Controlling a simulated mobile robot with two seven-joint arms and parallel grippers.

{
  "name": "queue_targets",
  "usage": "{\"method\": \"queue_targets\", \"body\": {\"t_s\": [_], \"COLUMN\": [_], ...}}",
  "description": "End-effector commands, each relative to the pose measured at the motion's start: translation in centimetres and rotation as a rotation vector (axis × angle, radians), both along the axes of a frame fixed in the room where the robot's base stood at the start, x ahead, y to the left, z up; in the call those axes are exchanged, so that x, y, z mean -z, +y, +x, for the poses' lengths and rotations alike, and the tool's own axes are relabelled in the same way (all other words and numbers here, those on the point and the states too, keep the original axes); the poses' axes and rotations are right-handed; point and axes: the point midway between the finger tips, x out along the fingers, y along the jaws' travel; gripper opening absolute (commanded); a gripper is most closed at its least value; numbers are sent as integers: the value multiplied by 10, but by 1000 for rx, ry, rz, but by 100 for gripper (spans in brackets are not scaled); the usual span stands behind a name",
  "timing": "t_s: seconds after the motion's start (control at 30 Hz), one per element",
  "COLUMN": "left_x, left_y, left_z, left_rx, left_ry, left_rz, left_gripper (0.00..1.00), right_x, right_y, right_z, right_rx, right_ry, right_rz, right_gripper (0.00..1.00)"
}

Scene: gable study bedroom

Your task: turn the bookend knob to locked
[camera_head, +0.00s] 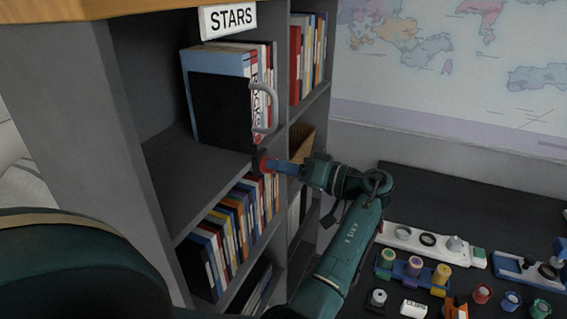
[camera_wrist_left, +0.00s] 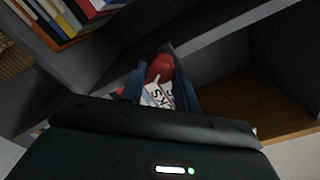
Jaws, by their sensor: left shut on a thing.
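The red bookend knob (camera_head: 264,164) sits at the front edge of the shelf, below the books. My left gripper (camera_head: 275,165) reaches it from the right and is shut on it. In the left wrist view, the red knob (camera_wrist_left: 160,68) shows between the dark blue fingers (camera_wrist_left: 155,88). A white label with dark lettering (camera_wrist_left: 158,95) shows just below the knob there. The knob's pointer and any lock marks are hidden or too small to read. A black bookend plate (camera_head: 221,112) stands against the books above, near a grey curved handle (camera_head: 264,107). My right gripper is not in view.
A dark table (camera_head: 470,200) at right holds a white tray (camera_head: 405,237) and several small coloured items. The shelf left of the knob is clear.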

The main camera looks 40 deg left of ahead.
Motion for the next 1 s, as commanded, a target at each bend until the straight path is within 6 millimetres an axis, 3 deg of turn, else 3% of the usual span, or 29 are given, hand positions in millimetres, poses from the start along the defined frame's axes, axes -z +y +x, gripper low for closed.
{"method": "queue_targets", "body": {"t_s": [0.1, 0.5, 1.0], "left_x": [-4, -3, -1], "left_y": [1, 1, 1], "left_z": [0, 1, 1], "left_rx": [0, -1, 1], "left_ry": [109, 437, 621], "left_rz": [-23, -103, -148], "left_gripper": [8, 8, 8], "right_x": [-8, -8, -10], "right_y": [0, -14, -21], "right_z": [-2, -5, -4], "right_rx": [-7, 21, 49], "right_ry": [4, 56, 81], "right_rz": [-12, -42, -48], "right_gripper": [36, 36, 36]}}
